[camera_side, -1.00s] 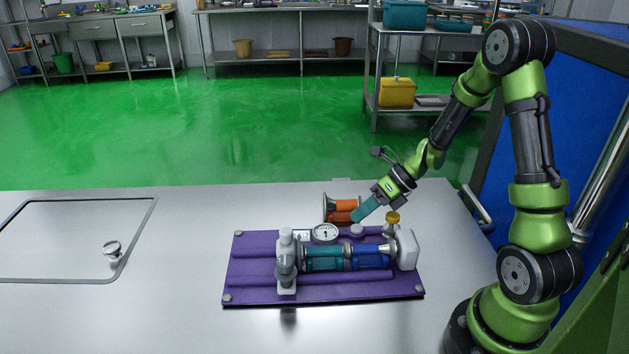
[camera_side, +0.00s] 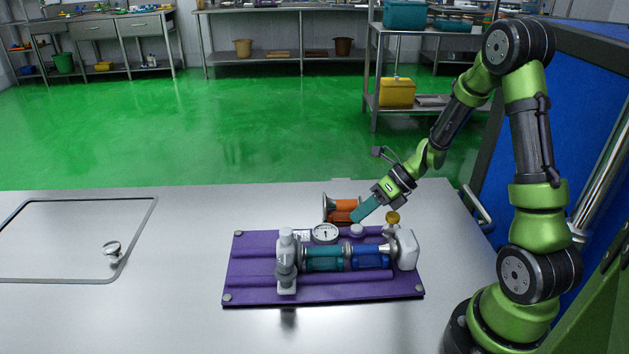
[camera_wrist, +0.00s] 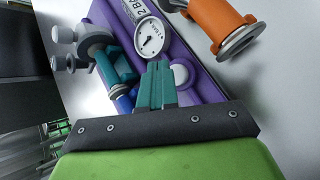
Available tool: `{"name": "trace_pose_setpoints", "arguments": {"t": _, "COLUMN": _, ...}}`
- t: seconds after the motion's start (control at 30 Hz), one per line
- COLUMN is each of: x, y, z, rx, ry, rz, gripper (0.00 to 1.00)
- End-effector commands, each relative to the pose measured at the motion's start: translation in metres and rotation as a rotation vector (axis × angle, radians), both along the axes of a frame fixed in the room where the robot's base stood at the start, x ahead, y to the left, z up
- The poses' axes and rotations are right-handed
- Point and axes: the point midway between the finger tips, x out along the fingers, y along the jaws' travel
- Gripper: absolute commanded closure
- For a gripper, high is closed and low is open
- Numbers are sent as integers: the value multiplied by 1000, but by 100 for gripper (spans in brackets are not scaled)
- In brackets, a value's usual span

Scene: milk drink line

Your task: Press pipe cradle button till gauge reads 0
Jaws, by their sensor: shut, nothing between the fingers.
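The pipe cradle is a purple base (camera_side: 240,264) on the steel table, holding a teal and blue pipe (camera_side: 324,258). A round white-faced gauge (camera_side: 325,233) stands at its back edge; it also shows in the wrist view (camera_wrist: 149,36), with a dark needle whose reading I cannot make out for sure. A pale round button (camera_side: 357,230) sits right of the gauge, and shows in the wrist view (camera_wrist: 182,76) beside my fingers. My gripper (camera_side: 357,217) is shut and empty, its teal fingers (camera_wrist: 156,68) just above and behind the button, seemingly apart from it.
An orange pipe piece with metal flanges (camera_side: 346,206) lies behind the cradle, close to my fingers. A recessed panel with a metal knob (camera_side: 112,249) is at the left; the table between is clear.

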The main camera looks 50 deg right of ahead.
Motion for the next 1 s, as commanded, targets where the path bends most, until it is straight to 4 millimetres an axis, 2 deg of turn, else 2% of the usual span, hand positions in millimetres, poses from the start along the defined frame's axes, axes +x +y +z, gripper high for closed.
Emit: {"name": "trace_pose_setpoints", "arguments": {"t": 1.0, "x": 0, "y": 0, "z": -10, "rx": 0, "ry": 0, "rz": 0, "gripper": 100}}
